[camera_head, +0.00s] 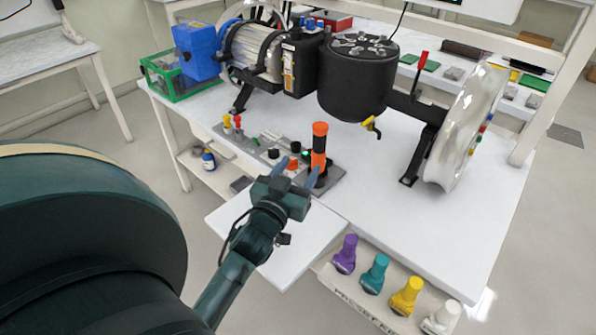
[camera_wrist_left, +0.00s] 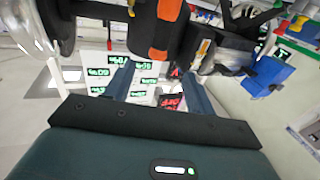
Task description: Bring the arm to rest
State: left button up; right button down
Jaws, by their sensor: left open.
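My left arm reaches in from the bottom of the head view, its dark green gripper (camera_head: 298,171) over the front edge of the table. Its two bluish fingers are spread apart, with nothing visible between them. An orange and black upright tool (camera_head: 319,148) stands just beyond the fingertips; I cannot tell whether they touch it. In the left wrist view the open fingers (camera_wrist_left: 160,88) point toward the scene, and an orange and black object (camera_wrist_left: 157,35) shows above them. My right gripper is not in view.
The white table (camera_head: 440,225) carries a black cylinder (camera_head: 356,80) and a silver wheel (camera_head: 466,125). A grey tray (camera_head: 262,148) holds small parts. Purple, teal, yellow and white handles (camera_head: 375,272) stand along the front right. A white board (camera_head: 285,245) lies below the gripper.

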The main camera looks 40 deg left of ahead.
pick_arm(q)
jog(key=s+d+f+m+g+h+p, duration=0.2)
jog(key=s+d+f, duration=0.4)
jog(key=d, duration=0.3)
jog(key=s+d+f+m+g+h+p, duration=0.3)
jog(key=s+d+f+g+h, duration=0.2)
jog(key=s+d, duration=0.3)
jog(key=shift+s+d+f+m+h, duration=0.3)
jog(key=shift+d+f+m+h, duration=0.15)
jog(key=shift+f, duration=0.45)
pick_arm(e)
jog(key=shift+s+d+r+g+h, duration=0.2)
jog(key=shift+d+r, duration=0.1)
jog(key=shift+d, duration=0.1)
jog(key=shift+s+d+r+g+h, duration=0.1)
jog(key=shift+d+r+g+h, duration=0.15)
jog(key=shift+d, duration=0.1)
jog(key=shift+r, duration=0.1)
